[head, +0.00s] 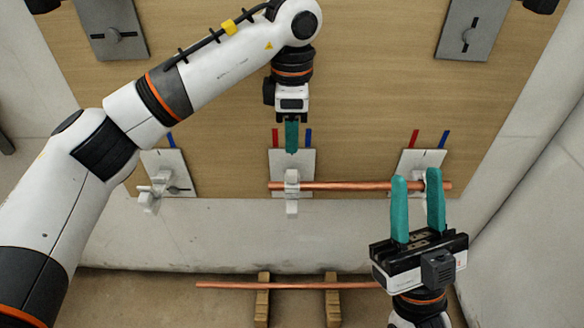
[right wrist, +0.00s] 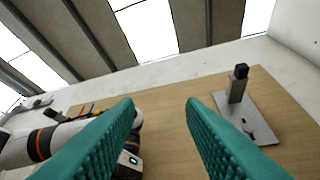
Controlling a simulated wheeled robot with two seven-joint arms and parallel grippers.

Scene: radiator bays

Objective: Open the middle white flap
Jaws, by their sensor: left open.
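The middle white flap (head: 292,207) is part of a white bracket on the middle white plate (head: 275,160), low on the wooden board. A copper pipe (head: 350,186) runs level across the middle bracket and the right bracket. Whether the flap is closed around the pipe is too small to tell. My left gripper (head: 291,150) is open and empty, seen edge-on, its teal fingers pointing down just above the middle bracket, in front of the plate. My right gripper (head: 418,178) is open and empty, fingers up, overlapping the pipe's right end in the head view. The right bracket is partly hidden behind it.
A left white plate (head: 180,160) carries a white bracket (head: 150,195) without pipe. A second copper pipe (head: 225,286) lies on two wooden blocks (head: 262,310) below. Grey plates (head: 480,15) with dark handles are higher on the board. Walls close in on the right.

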